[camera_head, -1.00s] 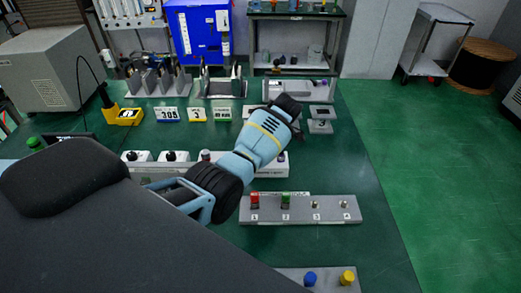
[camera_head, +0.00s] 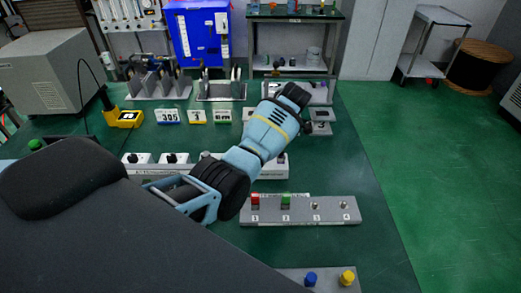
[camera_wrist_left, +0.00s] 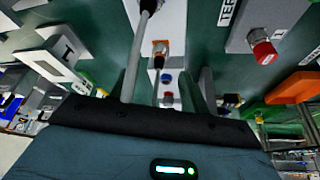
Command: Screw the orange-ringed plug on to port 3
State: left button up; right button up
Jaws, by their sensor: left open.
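A grey strip (camera_head: 335,211) with numbered ports lies on the green bench in the head view. Port 1 carries a red cap and port 2 a green cap; port 3 (camera_head: 316,206) and port 4 show bare metal. A metal plug with an orange part (camera_wrist_left: 160,48) shows in the left wrist view, and I take it for the orange-ringed plug. I cannot pick it out in the head view. My left gripper (camera_wrist_left: 165,95) is open at the lower middle of the wrist view. Its fingertips are hard to make out; the head view hides them. My right gripper is not in view.
A grey cable or rod (camera_wrist_left: 136,55) passes close to the gripper. A red-capped fitting (camera_wrist_left: 263,50) is at the right. In the head view, a white panel (camera_head: 180,170) lies behind my arm, and blue and yellow caps (camera_head: 347,277) stand at the front.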

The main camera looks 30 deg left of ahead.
pick_arm(q)
jog(key=shift+v, duration=1.55)
